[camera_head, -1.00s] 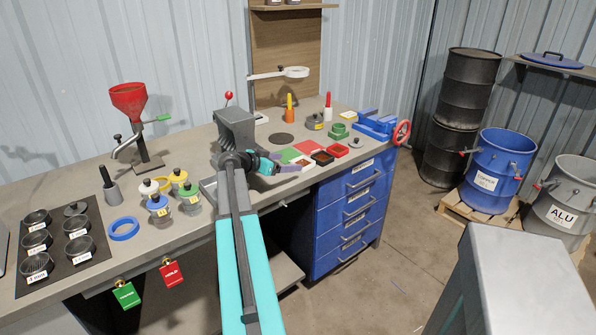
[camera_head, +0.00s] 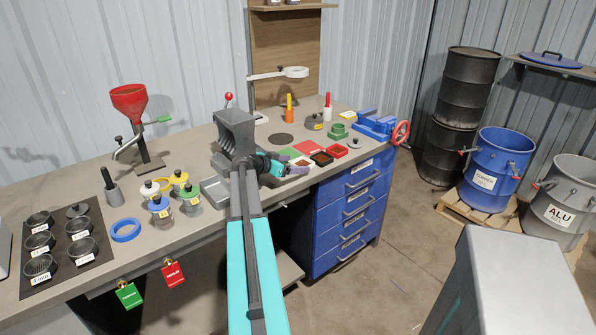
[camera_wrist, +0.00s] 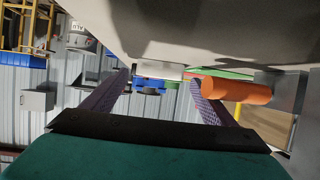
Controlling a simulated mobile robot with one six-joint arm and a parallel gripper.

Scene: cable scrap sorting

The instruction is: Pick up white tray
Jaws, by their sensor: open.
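The white tray (camera_head: 301,162) is a small, shallow tray with brownish contents, among the small colored trays on the bench in the head view. My gripper (camera_head: 303,170) is just in front of it, low over the bench's front edge and pointing right; its fingers partly cover the tray. In the wrist view my gripper (camera_wrist: 160,82) has its two purple fingers wide apart with nothing held between them. A pale, whitish piece (camera_wrist: 158,72) shows beyond the fingertips; I cannot tell if it is the tray.
A black tray (camera_head: 321,158) and a red tray (camera_head: 337,150) sit close by on the right. A grey machine (camera_head: 234,133) stands left behind my gripper. An orange holder (camera_wrist: 237,90) shows beside the right finger in the wrist view. Blue drawers (camera_head: 348,215) are below the bench.

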